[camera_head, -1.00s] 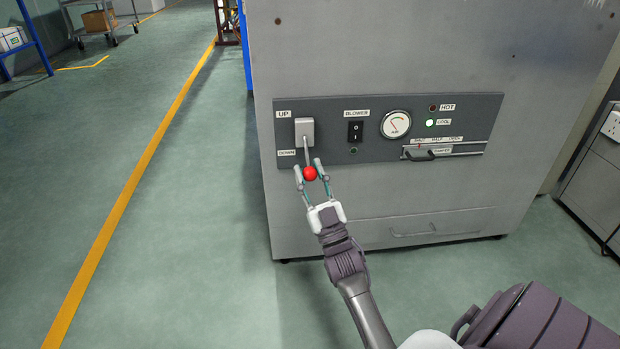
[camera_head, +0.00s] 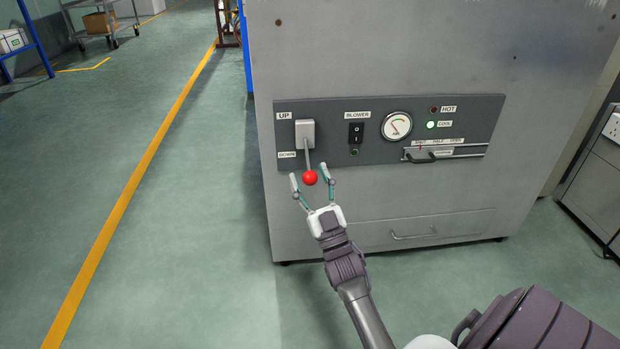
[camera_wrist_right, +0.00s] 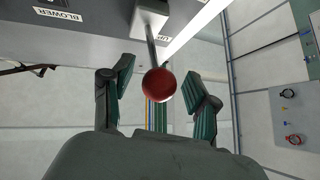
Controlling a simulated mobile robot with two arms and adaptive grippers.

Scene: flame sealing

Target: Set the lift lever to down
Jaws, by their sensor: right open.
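The lift lever (camera_head: 307,157) has a grey mount, a thin rod and a red ball knob (camera_head: 310,178). It sits at the left of the machine's dark control panel, between the labels UP and DOWN. The rod points downward, with the knob just below the DOWN label's level. My right gripper (camera_head: 309,181) is open, its fingers on either side of the knob with visible gaps. In the right wrist view the red knob (camera_wrist_right: 159,82) hangs between the two spread fingers (camera_wrist_right: 160,88), apart from both. My left gripper is not in view.
The panel also carries a blower switch (camera_head: 356,133), a round gauge (camera_head: 397,126), HOT and COOL lamps and a damper slider (camera_head: 422,157). A drawer handle (camera_head: 414,236) is lower on the machine (camera_head: 380,60). Open green floor lies to the left.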

